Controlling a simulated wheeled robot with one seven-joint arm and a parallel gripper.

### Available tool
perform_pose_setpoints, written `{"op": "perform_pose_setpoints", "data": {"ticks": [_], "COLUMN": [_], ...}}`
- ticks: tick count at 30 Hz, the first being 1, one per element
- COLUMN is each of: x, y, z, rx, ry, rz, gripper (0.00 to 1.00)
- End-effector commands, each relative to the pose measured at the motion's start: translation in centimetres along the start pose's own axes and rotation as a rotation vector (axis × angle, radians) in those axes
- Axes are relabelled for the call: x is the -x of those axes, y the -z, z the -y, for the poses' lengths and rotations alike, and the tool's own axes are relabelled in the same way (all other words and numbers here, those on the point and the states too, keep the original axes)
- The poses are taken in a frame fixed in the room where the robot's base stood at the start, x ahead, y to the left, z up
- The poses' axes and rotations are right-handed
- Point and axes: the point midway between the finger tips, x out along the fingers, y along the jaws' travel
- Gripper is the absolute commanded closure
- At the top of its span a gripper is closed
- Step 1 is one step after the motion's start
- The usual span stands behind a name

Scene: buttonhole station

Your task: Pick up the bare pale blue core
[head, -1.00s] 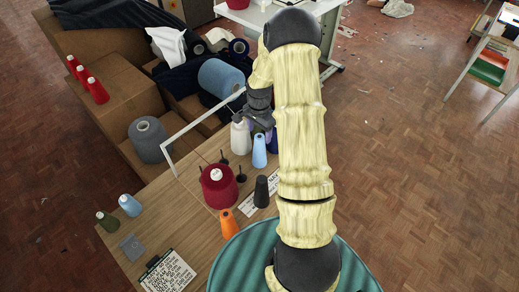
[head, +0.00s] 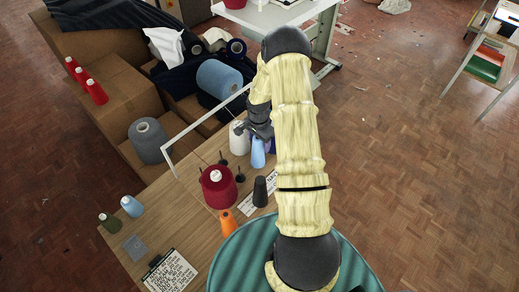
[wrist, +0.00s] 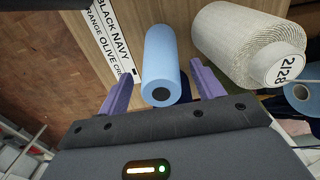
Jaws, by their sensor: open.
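The bare pale blue core (head: 257,157) stands on the wooden table, beside a cream cone of thread (head: 237,135). In the wrist view the pale blue core (wrist: 161,62) shows its end with a dark hole, between my two purple fingers. My gripper (wrist: 163,88) is open around the near end of the core, with a gap visible on each side. In the head view my gripper (head: 260,130) hides the core's top. I cannot tell how deep the fingers reach along it.
The cream cone (wrist: 250,45) stands close to my right finger in the wrist view. A printed label strip (wrist: 108,40) lies on the left. A dark grey cone (head: 260,191), a red spool (head: 219,190), an orange cone (head: 228,223) and a white frame (head: 205,125) stand nearby.

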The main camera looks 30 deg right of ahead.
Motion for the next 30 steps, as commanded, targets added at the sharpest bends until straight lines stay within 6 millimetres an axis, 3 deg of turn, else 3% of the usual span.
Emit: {"op": "perform_pose_setpoints", "data": {"ticks": [15, 17, 24, 30], "x": [-0.08, -0.07, -0.07, -0.06], "y": [0.23, 0.26, 0.26, 0.22], "z": [-0.11, -0.13, -0.13, -0.11], "rx": [-0.004, -0.005, -0.005, -0.004], "ry": [0.001, 0.001, 0.001, 0.001], "rz": [-0.001, -0.001, -0.001, -0.001], "gripper": [0.33, 0.41, 0.88, 0.92]}}
